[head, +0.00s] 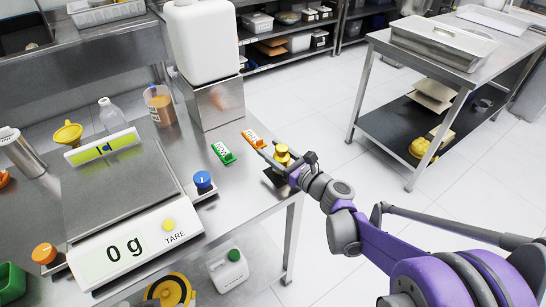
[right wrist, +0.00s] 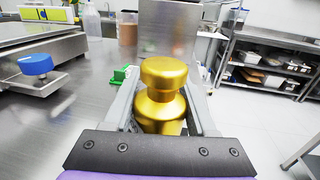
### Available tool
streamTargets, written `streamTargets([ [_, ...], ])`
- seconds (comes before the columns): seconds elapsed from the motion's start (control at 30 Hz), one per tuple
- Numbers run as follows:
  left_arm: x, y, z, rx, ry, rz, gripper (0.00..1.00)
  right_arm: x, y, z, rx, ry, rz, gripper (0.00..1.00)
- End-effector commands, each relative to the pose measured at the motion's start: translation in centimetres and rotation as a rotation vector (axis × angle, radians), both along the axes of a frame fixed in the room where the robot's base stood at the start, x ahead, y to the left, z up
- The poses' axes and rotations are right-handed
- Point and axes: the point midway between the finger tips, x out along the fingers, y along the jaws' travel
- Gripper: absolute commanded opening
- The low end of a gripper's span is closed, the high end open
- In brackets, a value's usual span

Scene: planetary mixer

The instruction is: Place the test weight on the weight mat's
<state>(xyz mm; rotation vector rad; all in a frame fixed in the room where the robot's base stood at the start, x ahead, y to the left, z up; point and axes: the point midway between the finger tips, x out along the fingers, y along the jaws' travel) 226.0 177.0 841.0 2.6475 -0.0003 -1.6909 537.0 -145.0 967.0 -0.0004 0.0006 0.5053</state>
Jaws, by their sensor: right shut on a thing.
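The test weight (head: 282,154) is gold, with a round knob on a wider body. It stands upright between the fingers of my right gripper (head: 273,162), near the steel table's right edge. The right wrist view shows my right gripper (right wrist: 163,116) shut on the weight (right wrist: 163,100), one finger on each side. A small dark patch (head: 271,179) shows just below the weight. It may be the weight mat, but the gripper covers much of that spot. I cannot tell whether the weight touches it. My left gripper is not in view.
A scale (head: 115,190) reading 0 g stands left, with a blue knob (head: 203,180) at its side. Green (head: 222,153) and orange (head: 254,138) tags lie near the weight. A white container (head: 200,40) on a steel block stands behind. Open floor lies right.

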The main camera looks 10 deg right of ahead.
Motion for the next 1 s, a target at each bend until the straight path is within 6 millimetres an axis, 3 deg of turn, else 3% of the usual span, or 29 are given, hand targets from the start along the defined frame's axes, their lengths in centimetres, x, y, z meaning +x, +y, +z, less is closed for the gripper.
streamTargets([
  [0.13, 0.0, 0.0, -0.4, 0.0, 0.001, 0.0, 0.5, 0.0, 0.0, -1.8, 0.001, 0.0, 0.0, 0.0],
  [0.57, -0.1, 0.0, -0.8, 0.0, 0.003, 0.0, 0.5, 0.0, 0.0, -2.3, 0.001, 0.0, 0.0, 0.0],
  [0.6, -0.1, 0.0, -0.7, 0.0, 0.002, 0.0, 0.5, 0.0, 0.0, -2.3, 0.0, 0.0, 0.0, 0.64],
  [0.73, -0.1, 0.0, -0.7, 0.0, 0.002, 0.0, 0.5, 0.0, 0.0, -2.2, 0.0, 0.0, 0.0, 0.87],
  [1.0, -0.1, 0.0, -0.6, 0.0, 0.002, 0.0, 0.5, 0.0, 0.0, -2.2, 0.0, 0.0, 0.0, 0.87],
])
